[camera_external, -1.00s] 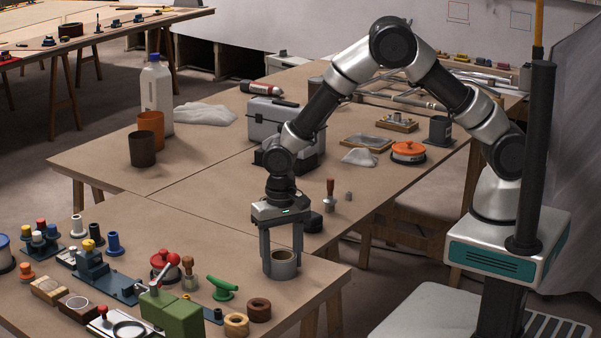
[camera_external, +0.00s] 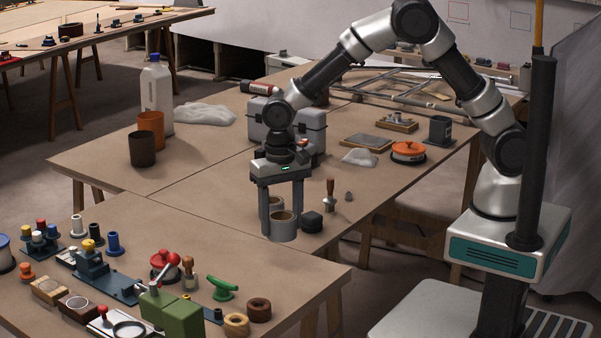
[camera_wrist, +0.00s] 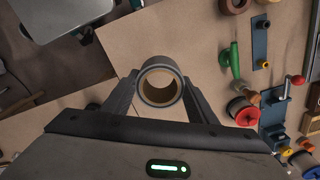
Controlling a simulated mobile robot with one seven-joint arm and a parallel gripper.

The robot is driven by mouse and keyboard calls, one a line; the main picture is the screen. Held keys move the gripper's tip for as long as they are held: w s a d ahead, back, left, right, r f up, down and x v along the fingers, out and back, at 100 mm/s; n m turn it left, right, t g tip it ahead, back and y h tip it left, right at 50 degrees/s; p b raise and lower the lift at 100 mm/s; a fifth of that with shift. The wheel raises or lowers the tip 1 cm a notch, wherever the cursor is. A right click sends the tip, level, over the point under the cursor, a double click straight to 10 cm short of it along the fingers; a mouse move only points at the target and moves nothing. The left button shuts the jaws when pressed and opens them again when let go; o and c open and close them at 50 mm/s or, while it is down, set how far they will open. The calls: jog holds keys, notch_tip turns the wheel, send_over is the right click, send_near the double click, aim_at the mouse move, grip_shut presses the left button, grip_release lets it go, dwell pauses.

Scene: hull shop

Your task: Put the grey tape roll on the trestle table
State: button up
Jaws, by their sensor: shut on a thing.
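The grey tape roll (camera_external: 284,232) is a short grey ring with a tan core. My gripper (camera_external: 283,224) points down with its two fingers shut on opposite sides of the roll. The wrist view shows the roll (camera_wrist: 160,102) between the fingertips, its hole facing the camera. The roll is over the near part of the brown trestle table (camera_external: 215,220); I cannot tell its exact height above the top. A pale round shape shows behind it between the fingers, partly hidden.
A black lump (camera_external: 312,222) lies close right of the roll, with a wooden-handled tool (camera_external: 330,195) beyond. A green block (camera_external: 183,320), wooden rings (camera_external: 259,309) and several small fittings crowd the near left. Bare tabletop lies left of the gripper.

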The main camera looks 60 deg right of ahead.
notch_tip(320, 180, up, 5)
jog(key=w+d+m, duration=0.4)
jog(key=d, duration=0.7)
jog(key=w+d+m, duration=0.4)
jog(key=w+d, duration=0.1)
jog(key=d, duration=0.6)
jog(key=w+d+m, duration=0.3)
jog(key=w+d, duration=0.1)
jog(key=d, duration=0.7)
jog(key=s+d+m, duration=0.3)
jog(key=d, duration=0.8)
jog(key=s+d+m+b, duration=0.1)
jog(key=s+d+m, duration=0.25)
jog(key=d, duration=0.75)
jog(key=s+d+m, duration=0.2)
jog(key=d+m, duration=0.2)
jog(key=d, duration=0.7)
jog(key=f, duration=1)
jog(key=shift+a+b, duration=0.2)
jog(key=shift+b, duration=0.15)
jog(key=shift+f, duration=2.4)
jog(key=shift+f, duration=0.1)
